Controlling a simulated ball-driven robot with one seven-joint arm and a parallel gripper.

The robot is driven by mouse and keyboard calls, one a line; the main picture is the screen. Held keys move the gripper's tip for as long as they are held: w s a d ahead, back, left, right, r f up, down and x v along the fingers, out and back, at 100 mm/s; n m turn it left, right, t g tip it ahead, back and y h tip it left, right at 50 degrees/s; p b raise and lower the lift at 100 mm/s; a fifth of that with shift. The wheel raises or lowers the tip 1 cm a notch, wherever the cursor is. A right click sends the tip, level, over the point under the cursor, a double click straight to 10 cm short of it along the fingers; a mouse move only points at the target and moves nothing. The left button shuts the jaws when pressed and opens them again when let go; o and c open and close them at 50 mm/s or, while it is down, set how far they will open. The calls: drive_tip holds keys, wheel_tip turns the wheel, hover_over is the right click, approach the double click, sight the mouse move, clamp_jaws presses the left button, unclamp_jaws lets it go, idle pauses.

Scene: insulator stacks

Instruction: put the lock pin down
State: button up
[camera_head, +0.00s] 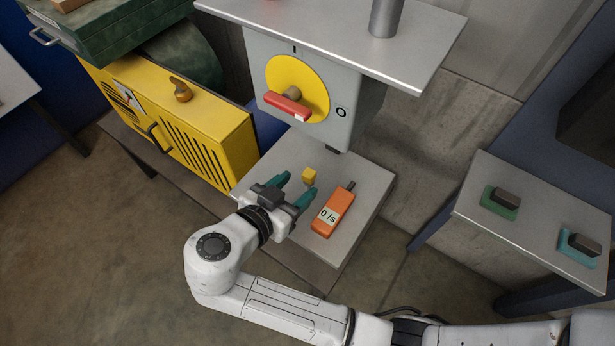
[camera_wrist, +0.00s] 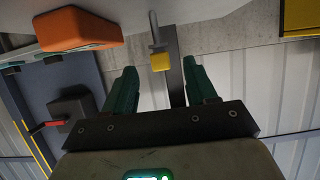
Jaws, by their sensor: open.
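The lock pin (camera_head: 309,177) shows as a small yellow block just beyond my fingertips, over the light grey lower shelf (camera_head: 365,190). In the wrist view the lock pin (camera_wrist: 160,62) has a yellow head and a thin grey shaft. It sits between the lines of my two fingers with clear gaps on both sides. My gripper (camera_head: 293,188) has teal fingers, spread open and empty; it also shows in the wrist view (camera_wrist: 160,80). I cannot tell whether the pin's whole length rests on the shelf.
An orange device (camera_head: 333,212) lies right of my gripper. Above stands a grey switch box (camera_head: 340,125) with a red handle (camera_head: 287,107) on a yellow disc. A yellow machine (camera_head: 200,125) is at left. A side table (camera_head: 530,230) at right holds two dark blocks on coloured pads.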

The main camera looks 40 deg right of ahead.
drive_tip(key=v, duration=0.3)
drive_tip(key=shift+r, duration=0.15)
drive_tip(key=shift+s+a+r+p, duration=0.15)
drive_tip(key=shift+s+a+p, duration=0.1)
drive_tip(key=shift+a+p, duration=0.35)
drive_tip(key=shift+o, duration=0.2)
idle(0.5)
